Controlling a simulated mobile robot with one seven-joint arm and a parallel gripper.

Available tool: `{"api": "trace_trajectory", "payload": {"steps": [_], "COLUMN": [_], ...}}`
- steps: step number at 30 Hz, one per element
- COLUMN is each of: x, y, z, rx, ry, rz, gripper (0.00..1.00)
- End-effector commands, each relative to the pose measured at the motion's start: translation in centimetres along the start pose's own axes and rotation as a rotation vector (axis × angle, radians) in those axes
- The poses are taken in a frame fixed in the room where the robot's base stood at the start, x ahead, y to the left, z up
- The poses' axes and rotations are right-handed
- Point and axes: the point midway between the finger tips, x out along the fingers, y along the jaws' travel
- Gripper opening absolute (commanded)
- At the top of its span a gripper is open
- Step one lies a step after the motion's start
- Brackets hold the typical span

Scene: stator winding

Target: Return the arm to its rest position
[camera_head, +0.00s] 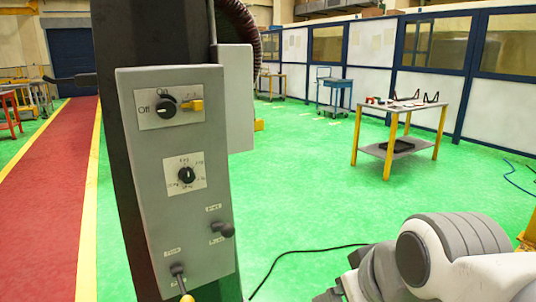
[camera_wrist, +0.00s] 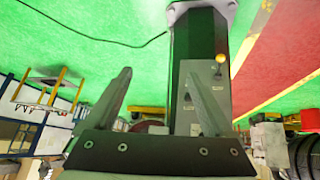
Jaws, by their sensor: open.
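My gripper (camera_wrist: 160,98) shows in the wrist view with its two grey fingers wide apart and nothing between them. The wrist view appears upside down, with the green floor at the top. Beyond the fingers stands the dark machine column (camera_wrist: 198,60), apparently apart from them, and the right finger overlaps part of its panel. In the head view, part of my arm shows at the lower right. The fingers are not visible there.
The grey control panel (camera_head: 178,190) carries an On/Off switch (camera_head: 168,109), a dial (camera_head: 186,175) and levers. A work table (camera_head: 400,112) stands at right. A black cable (camera_head: 300,253) lies on the green floor. A red walkway (camera_head: 55,190) runs at left.

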Motion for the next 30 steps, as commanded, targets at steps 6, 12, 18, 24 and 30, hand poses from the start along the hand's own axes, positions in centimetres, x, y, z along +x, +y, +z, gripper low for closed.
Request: {"api": "trace_trajectory", "payload": {"steps": [6, 12, 18, 24, 30], "x": [-2.9, -6.5, -10.8, -14.3, -15.8], "y": [1.6, 1.8, 2.2, 2.5, 2.6], "z": [3.6, 1.0, -2.1, -4.6, -5.7], "rx": [0.264, 0.260, 0.259, 0.258, 0.258], "ry": [-0.137, -0.135, -0.134, -0.133, -0.133], "rz": [0.081, 0.078, 0.077, 0.077, 0.077], "gripper": [0.87, 0.87, 0.87, 0.87, 0.87]}}
